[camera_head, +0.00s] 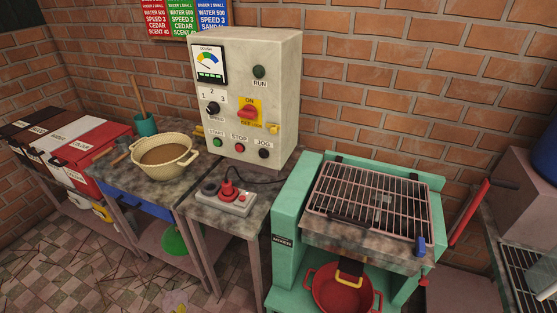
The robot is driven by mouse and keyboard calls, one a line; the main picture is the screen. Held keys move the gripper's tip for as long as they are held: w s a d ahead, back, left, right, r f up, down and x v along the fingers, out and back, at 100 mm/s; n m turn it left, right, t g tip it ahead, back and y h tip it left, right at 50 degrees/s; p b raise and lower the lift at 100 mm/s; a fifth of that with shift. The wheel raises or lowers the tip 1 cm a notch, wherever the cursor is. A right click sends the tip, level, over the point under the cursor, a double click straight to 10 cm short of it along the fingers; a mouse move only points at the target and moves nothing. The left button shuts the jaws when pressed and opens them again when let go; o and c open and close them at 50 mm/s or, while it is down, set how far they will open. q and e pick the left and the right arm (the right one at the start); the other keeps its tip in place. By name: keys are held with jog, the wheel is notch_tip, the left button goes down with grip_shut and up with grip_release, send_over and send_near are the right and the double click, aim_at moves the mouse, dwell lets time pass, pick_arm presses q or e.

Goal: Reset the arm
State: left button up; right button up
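Neither of my grippers nor my arms shows in the head view. A cream control box (247,95) stands on the table against the brick wall, with a gauge, a red and yellow on switch (249,110), a speed knob (212,108) and several push buttons. A green mixer (292,212) with a metal grate (368,200) on top stands at the right. A red pot (345,291) sits in the mixer's lower opening, partly cut off by the frame edge.
Red, white and black boxes (66,147) line the left. Coloured signs (184,17) hang above. The tiled floor (75,245) at front left has some free room.

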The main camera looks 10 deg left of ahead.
pick_arm(q)
jog(key=s+d+f+g+h, duration=0.1)
jog(key=s+d+f, duration=0.1)
jog(key=f, duration=0.7)
jog(key=s+d+f+g+h, duration=0.1)
jog(key=s+f, duration=0.1)
jog(key=f, duration=0.8)
jog(key=s+d+f+g+h, duration=0.1)
jog(key=s+d+f, duration=0.1)
jog(key=f, duration=0.7)
jog(key=s+f+n+g, duration=0.2)
jog(key=s+f+n, duration=0.1)
jog(key=s+f, duration=1.3)
jog(key=s+a, duration=0.1)
jog(key=s, duration=0.2)
jog(key=shift+s+f+h, duration=0.25)
jog(key=shift+s+h, duration=0.15)
